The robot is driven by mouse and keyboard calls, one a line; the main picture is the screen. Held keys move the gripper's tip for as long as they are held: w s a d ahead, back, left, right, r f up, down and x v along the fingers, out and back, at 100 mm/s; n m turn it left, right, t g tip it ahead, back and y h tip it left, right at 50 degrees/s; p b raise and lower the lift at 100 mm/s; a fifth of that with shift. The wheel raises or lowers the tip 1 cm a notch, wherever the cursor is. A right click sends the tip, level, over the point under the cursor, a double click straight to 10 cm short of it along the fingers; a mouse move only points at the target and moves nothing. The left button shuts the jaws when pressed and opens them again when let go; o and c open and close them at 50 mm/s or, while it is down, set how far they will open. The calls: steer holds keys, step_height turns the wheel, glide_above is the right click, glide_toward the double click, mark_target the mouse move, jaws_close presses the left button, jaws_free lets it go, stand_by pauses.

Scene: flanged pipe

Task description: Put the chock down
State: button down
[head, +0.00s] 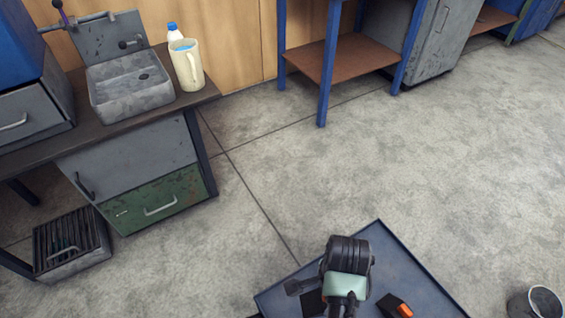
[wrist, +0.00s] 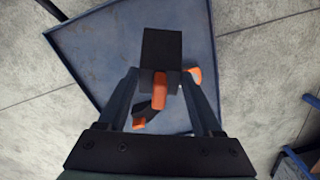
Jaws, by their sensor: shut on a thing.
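The chock (wrist: 162,48) is a black block with an orange part at its near end, seen in the wrist view. My gripper (wrist: 160,76) is shut on it, with one finger on each side. The block is over the blue tray (wrist: 90,50); whether it touches the tray's floor I cannot tell. In the head view my arm's end is over the tray (head: 385,247) and my fingertips are hidden.
A black and orange object (head: 397,306) lies on the tray, right of my arm. A bucket (head: 537,301) stands on the floor at the right. A bench with a sink (head: 130,88) and a jug (head: 187,66) is at the left. The middle floor is clear.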

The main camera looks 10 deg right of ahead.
steer(key=w+a+r+n, duration=0.45)
steer(key=a+n, duration=0.25)
steer(key=n, duration=0.2)
steer(key=w+a+r+n, duration=0.3)
steer(key=w+a+n, duration=0.25)
steer(key=n, duration=0.35)
steer(key=s+r+p, duration=0.4)
steer(key=r+p, duration=0.6)
steer(key=p, duration=0.2)
steer(key=s+r+p, duration=0.3)
steer(key=r+p, duration=0.8)
steer(key=p, duration=0.1)
steer(key=shift+s+a+r, duration=0.2)
steer(key=shift+s+a, duration=0.15)
steer(key=shift+s, duration=0.05)
steer(key=shift+d+f, duration=0.1)
